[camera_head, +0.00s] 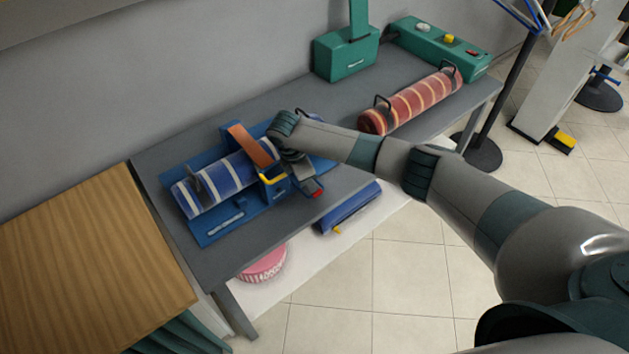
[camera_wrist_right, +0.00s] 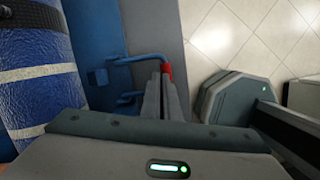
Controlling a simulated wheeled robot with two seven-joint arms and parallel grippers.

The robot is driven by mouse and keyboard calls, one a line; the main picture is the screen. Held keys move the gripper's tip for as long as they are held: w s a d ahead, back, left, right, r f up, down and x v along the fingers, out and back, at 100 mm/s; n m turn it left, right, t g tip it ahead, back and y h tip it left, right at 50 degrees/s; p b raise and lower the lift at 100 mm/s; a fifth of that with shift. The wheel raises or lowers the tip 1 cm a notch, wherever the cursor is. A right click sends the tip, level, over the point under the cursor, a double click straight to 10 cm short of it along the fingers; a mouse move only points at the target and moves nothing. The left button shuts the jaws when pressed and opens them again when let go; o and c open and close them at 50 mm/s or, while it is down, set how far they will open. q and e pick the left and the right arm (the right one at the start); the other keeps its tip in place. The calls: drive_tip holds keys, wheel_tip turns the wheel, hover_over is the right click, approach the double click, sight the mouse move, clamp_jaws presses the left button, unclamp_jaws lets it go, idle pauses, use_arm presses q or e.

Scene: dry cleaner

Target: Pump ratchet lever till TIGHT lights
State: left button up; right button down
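A blue-and-white striped roll (camera_head: 215,180) lies in a blue cradle (camera_head: 215,232) on the grey table, with an orange strap (camera_head: 252,146) over it. It also shows at the left of the wrist view (camera_wrist_right: 28,85). My right gripper (camera_head: 306,184) is at the cradle's right front. In the wrist view its fingers (camera_wrist_right: 165,97) are close together around the red grip (camera_wrist_right: 166,69) of a bent blue lever (camera_wrist_right: 147,58). The red grip also shows in the head view (camera_head: 317,193). A yellow bar (camera_head: 273,179) is beside the gripper. I cannot make out a TIGHT light. My left gripper is out of view.
A red striped roll (camera_head: 412,104) with black handles lies farther right on the table. A green press-like device (camera_head: 345,60) and a green box with knobs (camera_head: 440,45) stand behind. A wooden-topped counter (camera_head: 85,250) is at the left. A black stand (camera_head: 482,153) is at the right.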

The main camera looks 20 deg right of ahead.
sight(304, 193)
drive_tip(key=shift+a+r+p, duration=0.2)
drive_tip(key=shift+a+p, duration=0.2)
drive_tip(key=shift+a, duration=0.2)
drive_tip(key=shift+a+r+p, duration=0.2)
drive_tip(key=shift+a+p, duration=0.2)
drive_tip(key=shift+a, duration=0.2)
drive_tip(key=shift+s+a, duration=0.1)
drive_tip(key=shift+a, duration=0.25)
drive_tip(key=shift+r, duration=0.1)
drive_tip(key=shift+a+r, duration=0.15)
drive_tip(key=shift+r, duration=0.35)
drive_tip(key=b+v, duration=0.3)
drive_tip(key=v, duration=1.3)
drive_tip(key=shift+b, duration=0.3)
